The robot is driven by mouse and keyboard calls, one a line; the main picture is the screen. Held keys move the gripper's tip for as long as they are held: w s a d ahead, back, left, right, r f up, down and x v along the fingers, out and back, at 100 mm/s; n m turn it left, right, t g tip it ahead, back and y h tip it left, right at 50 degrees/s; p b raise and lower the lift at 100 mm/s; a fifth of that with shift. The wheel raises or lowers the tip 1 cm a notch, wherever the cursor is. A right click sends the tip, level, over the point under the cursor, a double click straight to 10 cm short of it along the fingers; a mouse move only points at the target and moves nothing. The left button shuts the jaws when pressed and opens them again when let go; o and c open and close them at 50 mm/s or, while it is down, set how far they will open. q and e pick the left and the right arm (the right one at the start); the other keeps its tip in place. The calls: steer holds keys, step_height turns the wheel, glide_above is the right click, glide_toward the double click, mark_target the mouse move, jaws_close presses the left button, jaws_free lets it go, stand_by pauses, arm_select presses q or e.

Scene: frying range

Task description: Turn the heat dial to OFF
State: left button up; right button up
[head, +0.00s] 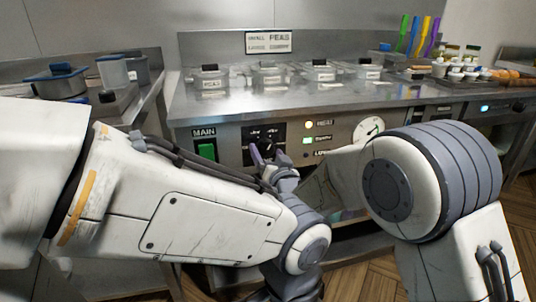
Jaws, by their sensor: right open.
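The heat dial appears to be on the black square panel (264,131) with small white marks, on the front of the steel counter. My right gripper (267,154) is in front of the lower part of this panel, with its two purplish fingers apart. The fingers and wrist hide much of the panel's lower part, so I cannot tell the dial's setting or whether the fingers touch it. My left arm crosses the lower left of the head view, and its gripper does not show.
A green MAIN switch (207,151) is left of the panel. Lidded containers (210,80) stand on the counter above. My left arm fills the space below the panel.

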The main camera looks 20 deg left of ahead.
steer(key=c, duration=1.4)
steer(key=shift+n, duration=0.4)
steer(key=n, duration=0.4)
steer(key=shift+n, duration=0.4)
steer(key=n, duration=0.6)
steer(key=shift+w+d+r, duration=0.1)
steer(key=n+p, duration=0.1)
steer(key=n, duration=0.5)
steer(key=shift+r+h, duration=0.1)
steer(key=shift+h, duration=0.3)
steer(key=n+p, duration=0.1)
steer(key=n, duration=0.4)
steer(key=shift+n+p, duration=0.35)
steer(key=shift+n, duration=0.05)
